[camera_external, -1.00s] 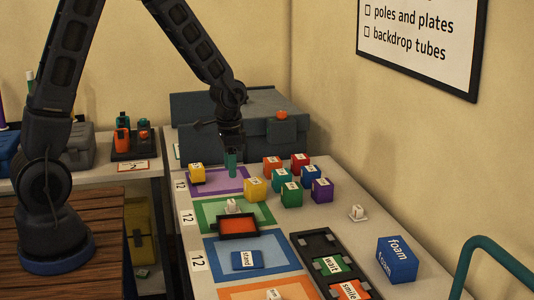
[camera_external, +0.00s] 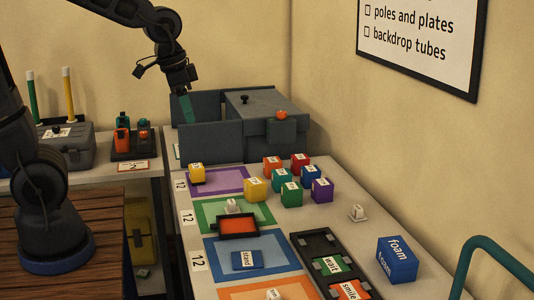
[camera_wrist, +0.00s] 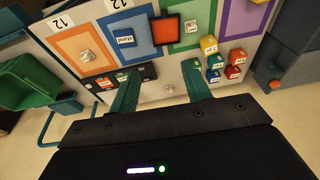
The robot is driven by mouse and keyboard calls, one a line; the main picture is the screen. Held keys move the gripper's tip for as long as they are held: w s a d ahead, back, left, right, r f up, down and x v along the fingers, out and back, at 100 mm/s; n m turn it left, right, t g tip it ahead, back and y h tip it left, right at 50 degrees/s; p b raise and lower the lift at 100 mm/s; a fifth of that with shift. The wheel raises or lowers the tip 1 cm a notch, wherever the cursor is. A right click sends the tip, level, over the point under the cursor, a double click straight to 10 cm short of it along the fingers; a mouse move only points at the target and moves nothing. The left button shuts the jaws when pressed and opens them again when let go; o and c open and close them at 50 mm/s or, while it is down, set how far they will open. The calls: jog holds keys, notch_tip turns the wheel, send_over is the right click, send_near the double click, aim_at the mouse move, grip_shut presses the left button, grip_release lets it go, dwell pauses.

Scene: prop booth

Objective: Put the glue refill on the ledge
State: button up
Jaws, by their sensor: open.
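My gripper (camera_external: 186,108) is raised at the open left part of the grey box (camera_external: 208,141), at the back of the table. One green finger shows in the external view. In the wrist view, the two green fingers of my gripper (camera_wrist: 160,75) stand apart with nothing between them. I cannot tell which object is the glue refill; no readable label names it. No surface is marked as the ledge. Small white labelled pieces sit on the right of the table (camera_external: 357,213) and on the green mat (camera_external: 231,206).
Several coloured cubes (camera_external: 291,194) stand mid-table. A black tray (camera_external: 318,245) holds cards. A blue foam block (camera_external: 397,260) is at the right. Orange and green bottles (camera_external: 122,139) stand on the left side shelf. An orange piece (camera_external: 281,115) shows on the grey box's front right.

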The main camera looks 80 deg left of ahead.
jog(key=s+d+r+t, duration=0.1)
jog(key=s+d+r, duration=0.1)
jog(key=s, duration=0.4)
jog(key=s+d+r, duration=0.3)
jog(key=s, duration=0.3)
jog(key=shift+r+t+h, duration=0.2)
jog(key=shift+t+h, duration=0.1)
jog(key=shift+t, duration=0.1)
jog(key=o, duration=0.4)
jog(key=shift+s, duration=0.3)
jog(key=shift+w, duration=0.1)
